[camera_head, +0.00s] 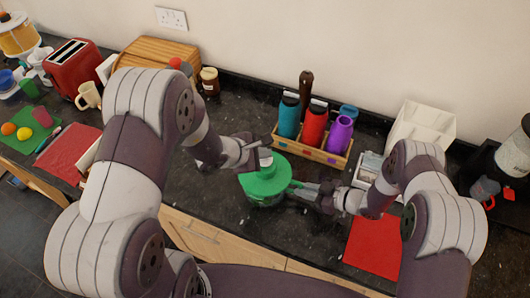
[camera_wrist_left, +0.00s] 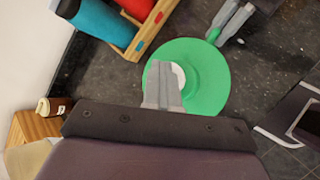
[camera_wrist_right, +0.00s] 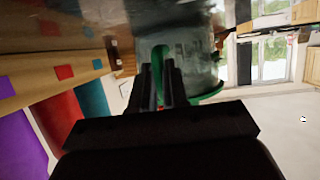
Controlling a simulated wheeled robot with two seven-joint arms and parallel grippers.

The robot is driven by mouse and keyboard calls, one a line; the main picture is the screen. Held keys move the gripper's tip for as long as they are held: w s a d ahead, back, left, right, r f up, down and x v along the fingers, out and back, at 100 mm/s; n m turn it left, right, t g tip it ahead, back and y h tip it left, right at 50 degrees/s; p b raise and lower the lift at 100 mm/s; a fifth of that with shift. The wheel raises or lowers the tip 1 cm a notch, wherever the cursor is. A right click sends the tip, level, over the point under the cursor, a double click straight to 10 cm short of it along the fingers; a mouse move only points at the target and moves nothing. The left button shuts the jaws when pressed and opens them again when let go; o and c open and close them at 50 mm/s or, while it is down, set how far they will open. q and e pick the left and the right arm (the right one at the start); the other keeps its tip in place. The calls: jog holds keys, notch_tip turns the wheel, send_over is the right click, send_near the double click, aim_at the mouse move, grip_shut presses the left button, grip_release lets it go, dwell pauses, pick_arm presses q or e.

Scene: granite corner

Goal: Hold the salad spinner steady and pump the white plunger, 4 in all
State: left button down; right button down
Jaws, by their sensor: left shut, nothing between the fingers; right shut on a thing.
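The salad spinner, with its round green lid (camera_head: 266,184), stands on the dark counter; the lid also fills the middle of the left wrist view (camera_wrist_left: 208,75). The white plunger (camera_wrist_left: 179,75) shows at the lid's centre, partly hidden by my left gripper. My left gripper (camera_head: 262,148) is shut and empty, its fingertips over the plunger; I cannot tell whether they touch it. My right gripper (camera_head: 296,188) is shut on the spinner's green handle (camera_wrist_right: 158,58) at the side. The clear bowl (camera_wrist_right: 192,45) shows behind the handle in the right wrist view.
A wooden caddy (camera_head: 316,152) with blue, red and purple bottles stands behind the spinner. A red mat (camera_head: 373,247) lies at the front right. A brown jar (camera_head: 210,80) and a wooden bread box (camera_head: 158,52) stand at the back left.

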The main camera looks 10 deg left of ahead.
aim_at(263, 160)
pick_arm(q)
jog(key=shift+f, duration=0.4)
dwell(0.3)
jog(key=shift+r, duration=2)
jog(key=shift+r, duration=2.5)
pick_arm(e)
jog(key=c, duration=1.1)
grip_release()
jog(key=shift+o, duration=0.2)
